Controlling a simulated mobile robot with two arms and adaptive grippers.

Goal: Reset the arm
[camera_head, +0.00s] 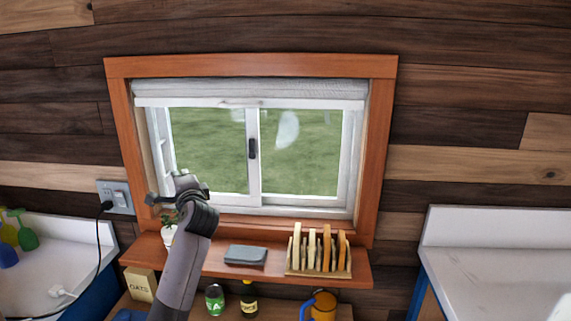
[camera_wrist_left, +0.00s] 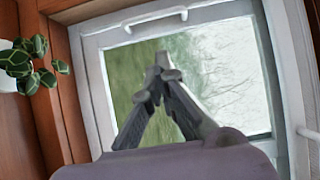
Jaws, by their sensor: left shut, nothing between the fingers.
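My left arm rises from the bottom of the head view, in front of the window's lower left part. My left gripper (camera_head: 152,199) is at its end, near the left window frame and above the wooden shelf. In the left wrist view the left gripper (camera_wrist_left: 160,68) has its two fingertips together, shut and empty, with the window pane behind them. The window (camera_head: 215,150) has a white frame inside an orange-brown wooden surround. I cannot see my right gripper in either view.
The shelf (camera_head: 215,265) holds a potted plant (camera_head: 168,228), a grey folded item (camera_head: 246,255) and a rack of wooden boards (camera_head: 318,252). Below are an oats box (camera_head: 141,284), bottles (camera_head: 215,298) and an orange mug (camera_head: 323,306). A white counter (camera_head: 500,275) is at right.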

